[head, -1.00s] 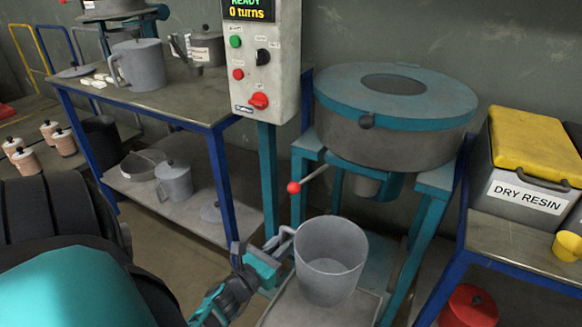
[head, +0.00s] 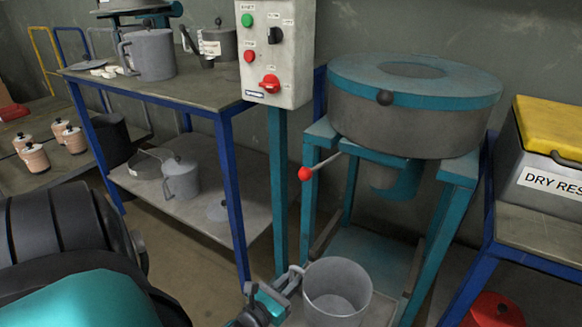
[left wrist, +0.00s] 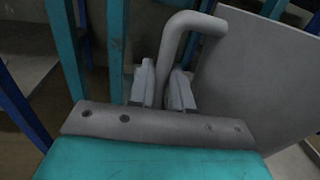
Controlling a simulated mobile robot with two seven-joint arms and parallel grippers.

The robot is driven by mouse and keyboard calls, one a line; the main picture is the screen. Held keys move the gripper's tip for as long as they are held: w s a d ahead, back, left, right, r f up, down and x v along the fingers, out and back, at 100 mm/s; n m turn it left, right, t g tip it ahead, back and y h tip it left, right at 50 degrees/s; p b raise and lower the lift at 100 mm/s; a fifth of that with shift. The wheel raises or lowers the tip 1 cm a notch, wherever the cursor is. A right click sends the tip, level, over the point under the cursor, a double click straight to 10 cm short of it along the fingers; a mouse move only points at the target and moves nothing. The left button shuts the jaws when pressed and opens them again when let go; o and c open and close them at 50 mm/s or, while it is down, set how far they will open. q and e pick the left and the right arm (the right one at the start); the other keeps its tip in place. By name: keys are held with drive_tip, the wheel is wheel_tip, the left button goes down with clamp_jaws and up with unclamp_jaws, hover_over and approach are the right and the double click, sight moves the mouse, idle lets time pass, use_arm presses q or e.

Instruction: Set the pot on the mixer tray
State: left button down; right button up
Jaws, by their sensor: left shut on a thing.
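The grey pot (head: 338,292) is upright and open-topped at the lower middle of the head view, its base cut off by the picture edge. My left gripper (head: 290,281) is shut on its handle, at the pot's left side. In the left wrist view, the two fingers (left wrist: 163,88) sit on either side of the bent handle (left wrist: 180,28), with the pot wall (left wrist: 255,85) at right. The mixer (head: 412,110) is a grey drum with a teal lid. Its low tray (head: 372,252) lies between the teal legs, behind the pot. Contact beneath the pot is hidden. My right gripper is not in view.
A red-knobbed lever (head: 305,174) sticks out left of the mixer. A control box (head: 275,50) stands on a post. A bench (head: 185,92) with pots is at left; another bench (head: 535,235) holds the dry resin bin (head: 545,165). A red container (head: 495,310) is below it.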

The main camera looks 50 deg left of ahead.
use_arm(q)
drive_tip(key=shift+r, duration=0.15)
drive_tip(key=c, duration=1.4)
unclamp_jaws()
drive_tip(key=shift+f, duration=0.2)
drive_tip(key=o, duration=0.3)
drive_tip(key=shift+o, duration=0.3)
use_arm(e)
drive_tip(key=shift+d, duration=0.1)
use_arm(q)
drive_tip(key=shift+r, duration=0.1)
drive_tip(key=s, duration=0.2)
drive_tip(key=s+p, duration=0.1)
drive_tip(key=s, duration=0.1)
drive_tip(key=s+d, duration=0.1)
drive_tip(key=s, duration=0.2)
drive_tip(key=shift+s+d, duration=0.1)
drive_tip(key=shift+s, duration=0.1)
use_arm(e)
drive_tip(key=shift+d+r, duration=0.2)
